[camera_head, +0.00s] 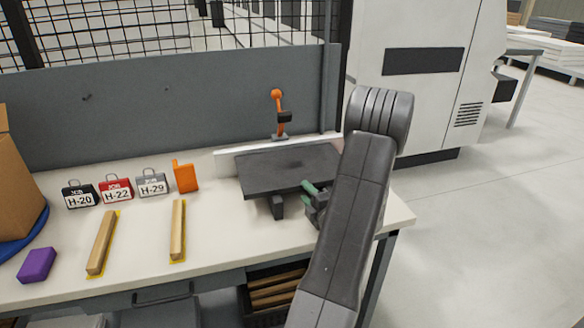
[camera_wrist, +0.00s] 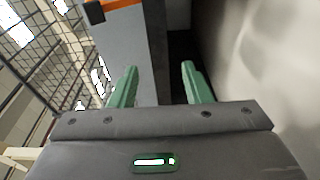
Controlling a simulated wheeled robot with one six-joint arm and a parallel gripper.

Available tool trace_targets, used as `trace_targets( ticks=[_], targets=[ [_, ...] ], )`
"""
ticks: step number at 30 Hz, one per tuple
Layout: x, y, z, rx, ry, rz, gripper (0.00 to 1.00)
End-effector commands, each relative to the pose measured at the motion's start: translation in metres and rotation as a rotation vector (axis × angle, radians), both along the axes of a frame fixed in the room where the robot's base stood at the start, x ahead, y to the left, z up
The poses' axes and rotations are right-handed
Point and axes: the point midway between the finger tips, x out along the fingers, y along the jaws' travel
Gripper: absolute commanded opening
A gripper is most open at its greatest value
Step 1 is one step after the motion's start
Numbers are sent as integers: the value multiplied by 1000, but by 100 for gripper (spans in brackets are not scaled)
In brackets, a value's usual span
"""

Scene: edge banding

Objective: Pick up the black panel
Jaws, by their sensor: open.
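The black panel (camera_head: 285,168) lies flat, raised on dark supports near the right end of the bench, in front of a low white fence. My gripper (camera_head: 311,198) is at the panel's front edge, toward its right end, with green fingers. One finger overlaps the panel's edge in the head view; I cannot tell whether it touches. In the wrist view, the fingers of my gripper (camera_wrist: 158,78) stand apart, with a grey surface and a dark strip beyond them. I cannot tell for sure which part there is the panel. My arm hides the panel's right end.
An orange-handled clamp (camera_head: 278,112) stands behind the panel. To the left are an orange block (camera_head: 185,176), several job tags (camera_head: 116,190), two wooden strips (camera_head: 178,230), a purple block (camera_head: 36,265) and a cardboard box (camera_head: 18,190). A grey back wall (camera_head: 150,110) bounds the bench.

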Motion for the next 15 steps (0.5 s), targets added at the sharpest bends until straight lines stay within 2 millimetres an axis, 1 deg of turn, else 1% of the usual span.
trace_targets(
  ticks=[1,3,11,15],
  targets=[
    [8,5,1,0,-1,4,44],
    [16,10,1,0,1,2,44],
    [35,18,1,-2,-1,2,44],
    [55,25,2,-2,-1,4,44]
  ],
)
